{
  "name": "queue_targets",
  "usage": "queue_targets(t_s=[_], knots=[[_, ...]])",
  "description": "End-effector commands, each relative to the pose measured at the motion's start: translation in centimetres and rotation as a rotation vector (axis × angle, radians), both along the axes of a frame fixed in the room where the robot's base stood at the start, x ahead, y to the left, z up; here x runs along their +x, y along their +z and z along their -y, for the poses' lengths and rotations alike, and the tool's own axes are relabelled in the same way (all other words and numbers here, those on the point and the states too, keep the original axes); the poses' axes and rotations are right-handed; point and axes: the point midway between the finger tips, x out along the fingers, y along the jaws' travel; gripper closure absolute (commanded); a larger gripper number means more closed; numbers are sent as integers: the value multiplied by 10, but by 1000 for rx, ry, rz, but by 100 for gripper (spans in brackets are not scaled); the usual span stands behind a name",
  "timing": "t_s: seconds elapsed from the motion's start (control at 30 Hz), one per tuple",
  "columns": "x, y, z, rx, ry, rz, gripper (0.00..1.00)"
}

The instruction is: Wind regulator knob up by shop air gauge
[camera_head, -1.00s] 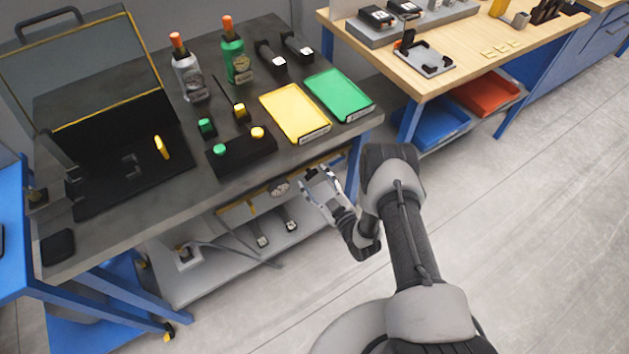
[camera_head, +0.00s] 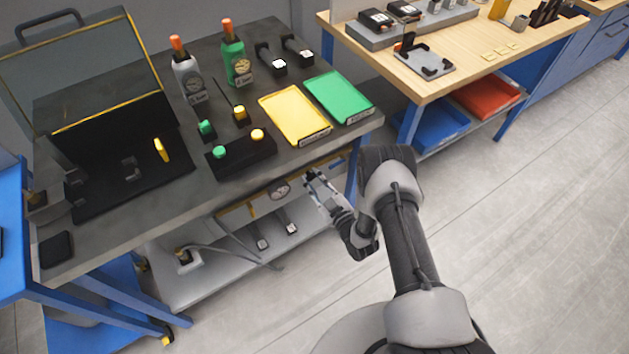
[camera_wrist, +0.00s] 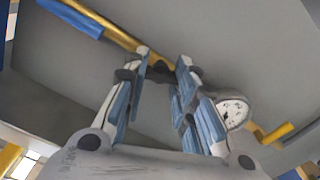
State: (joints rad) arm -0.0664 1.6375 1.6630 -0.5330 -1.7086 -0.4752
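The shop air gauge (camera_head: 281,190) is a round white dial below the bench's front edge; it also shows right of my fingers in the wrist view (camera_wrist: 233,112). The regulator knob (camera_wrist: 160,72) is a small dark piece on the yellow pipe, left of the gauge in the wrist view and right of it in the head view (camera_head: 312,174). My gripper (camera_head: 318,180) reaches it from the front. In the wrist view my gripper (camera_wrist: 163,62) has its fingertips apart, one on each side of the knob, partly hiding it. Whether they touch it cannot be told.
The dark bench (camera_head: 190,205) overhangs the pipe close above my gripper. It carries a yellow tray (camera_head: 294,115), a green tray (camera_head: 338,97), bottles and an open case. A lower shelf (camera_head: 220,263) lies under the pipe. The floor on the right is free.

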Motion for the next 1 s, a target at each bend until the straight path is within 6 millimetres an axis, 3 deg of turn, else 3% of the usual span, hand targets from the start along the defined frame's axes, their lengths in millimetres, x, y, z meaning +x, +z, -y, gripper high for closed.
queue_targets(t_s=[0.33,0.57,1.0], knots=[[0,0,0,0,0,0,100],[0,0,0,18,0,-12,100],[0,0,0,318,1,-216,100]])
